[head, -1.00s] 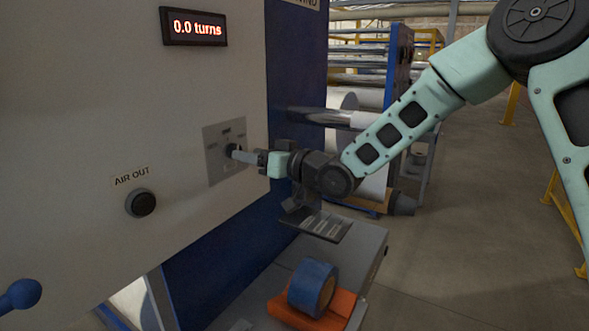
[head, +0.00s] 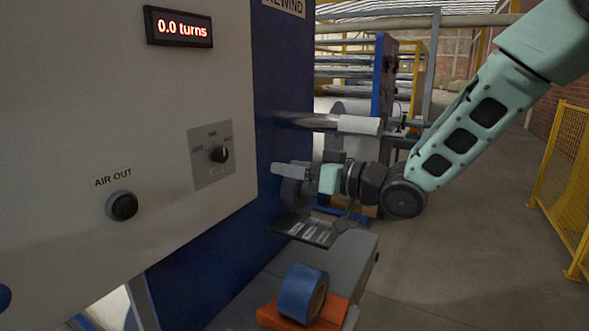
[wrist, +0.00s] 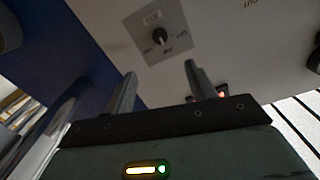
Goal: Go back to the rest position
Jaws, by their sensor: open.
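My gripper (head: 290,170) is held in the air to the right of the cabinet's light front panel, in front of its blue side. In the wrist view my gripper (wrist: 158,82) shows two fingers spread apart with nothing between them. The black selector knob (head: 220,154) sits on a grey plate on the panel, clear of the fingers. In the wrist view the knob (wrist: 160,36) is beyond the fingertips, with a gap.
A black AIR OUT button (head: 122,206) and a display reading 0.0 turns (head: 180,27) are on the panel. A blue tape roll (head: 301,293) rests on an orange holder below my gripper. A white roll (head: 360,125) is behind it. Open floor lies to the right.

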